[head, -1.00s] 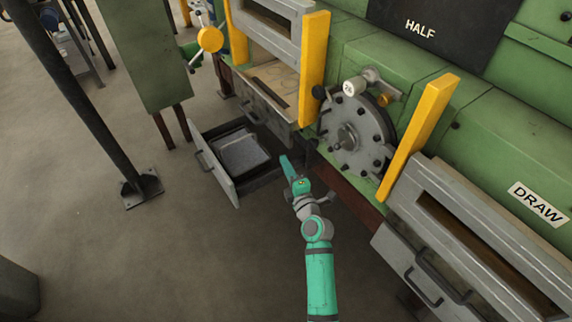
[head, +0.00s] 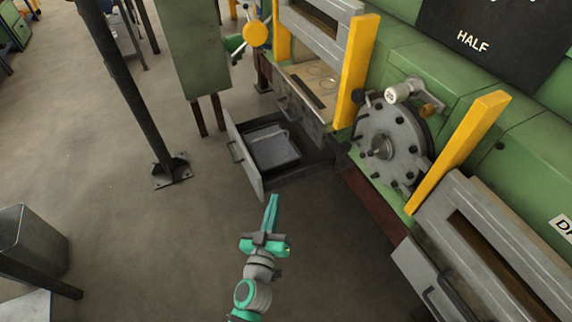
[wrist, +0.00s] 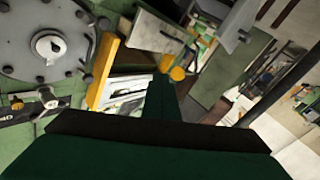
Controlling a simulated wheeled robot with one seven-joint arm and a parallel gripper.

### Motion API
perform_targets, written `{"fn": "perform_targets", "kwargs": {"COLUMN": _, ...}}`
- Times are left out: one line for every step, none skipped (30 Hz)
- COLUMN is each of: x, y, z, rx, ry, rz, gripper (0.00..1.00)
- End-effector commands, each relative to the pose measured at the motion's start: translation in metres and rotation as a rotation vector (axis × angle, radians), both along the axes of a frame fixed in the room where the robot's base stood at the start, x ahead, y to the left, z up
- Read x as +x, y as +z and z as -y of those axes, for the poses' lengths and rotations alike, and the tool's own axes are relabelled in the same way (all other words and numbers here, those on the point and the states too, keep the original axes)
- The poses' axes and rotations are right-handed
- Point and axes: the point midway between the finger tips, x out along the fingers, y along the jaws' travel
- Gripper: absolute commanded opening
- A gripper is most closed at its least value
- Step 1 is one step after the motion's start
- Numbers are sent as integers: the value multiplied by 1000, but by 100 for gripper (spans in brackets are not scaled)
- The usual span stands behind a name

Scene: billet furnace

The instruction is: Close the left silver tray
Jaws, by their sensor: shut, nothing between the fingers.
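The left silver tray (head: 245,160) is a low drawer with a pale grey front and a dark handle on its outer face. It stands pulled out from under the left furnace opening, with a grey pan (head: 273,148) inside it. My gripper (head: 272,198) is shut and empty, just in front of the drawer's near right corner, apart from it as far as I can tell. In the wrist view the shut fingers (wrist: 163,98) point at the scene, and a grey panel with a handle (wrist: 237,25) shows at upper right, probably the drawer front.
A round bolted grey door (head: 388,145) sits right of the drawer, between yellow posts. Another drawer with a handle (head: 435,290) is at lower right. A black post (head: 135,95) and a grey bin (head: 30,240) stand at left. Floor left of the drawer is clear.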

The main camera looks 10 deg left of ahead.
Motion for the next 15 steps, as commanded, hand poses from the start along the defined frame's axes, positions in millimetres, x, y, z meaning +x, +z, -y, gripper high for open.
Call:
{"fn": "perform_targets", "kwargs": {"x": -26, "y": -11, "z": -4, "rx": 55, "ry": -10, "rz": -28, "gripper": 0}}
{"fn": "perform_targets", "kwargs": {"x": -39, "y": -16, "z": -3, "rx": 85, "ry": -20, "rz": -43, "gripper": 0}}
{"fn": "perform_targets", "kwargs": {"x": -58, "y": -22, "z": -1, "rx": 122, "ry": -32, "rz": -60, "gripper": 0}}
{"fn": "perform_targets", "kwargs": {"x": -72, "y": -27, "z": 0, "rx": 149, "ry": -40, "rz": -74, "gripper": 0}}
{"fn": "perform_targets", "kwargs": {"x": -86, "y": -32, "z": 2, "rx": 172, "ry": -49, "rz": -88, "gripper": 0}}
{"fn": "perform_targets", "kwargs": {"x": -106, "y": -37, "z": 5, "rx": 202, "ry": -59, "rz": -106, "gripper": 0}}
{"fn": "perform_targets", "kwargs": {"x": -120, "y": -41, "z": 8, "rx": 222, "ry": -65, "rz": -119, "gripper": 0}}
{"fn": "perform_targets", "kwargs": {"x": -135, "y": -44, "z": 12, "rx": 240, "ry": -72, "rz": -130, "gripper": 0}}
{"fn": "perform_targets", "kwargs": {"x": -155, "y": -48, "z": 16, "rx": 262, "ry": -78, "rz": -147, "gripper": 0}}
{"fn": "perform_targets", "kwargs": {"x": -169, "y": -50, "z": 21, "rx": 275, "ry": -82, "rz": -158, "gripper": 0}}
{"fn": "perform_targets", "kwargs": {"x": -183, "y": -51, "z": 25, "rx": 287, "ry": -85, "rz": -169, "gripper": 0}}
{"fn": "perform_targets", "kwargs": {"x": -202, "y": -52, "z": 31, "rx": 302, "ry": -88, "rz": -183, "gripper": 0}}
{"fn": "perform_targets", "kwargs": {"x": -215, "y": -52, "z": 37, "rx": 309, "ry": -89, "rz": -192, "gripper": 0}}
{"fn": "perform_targets", "kwargs": {"x": -228, "y": -52, "z": 42, "rx": 318, "ry": -87, "rz": -202, "gripper": 0}}
{"fn": "perform_targets", "kwargs": {"x": -245, "y": -50, "z": 49, "rx": 326, "ry": -83, "rz": -212, "gripper": 0}}
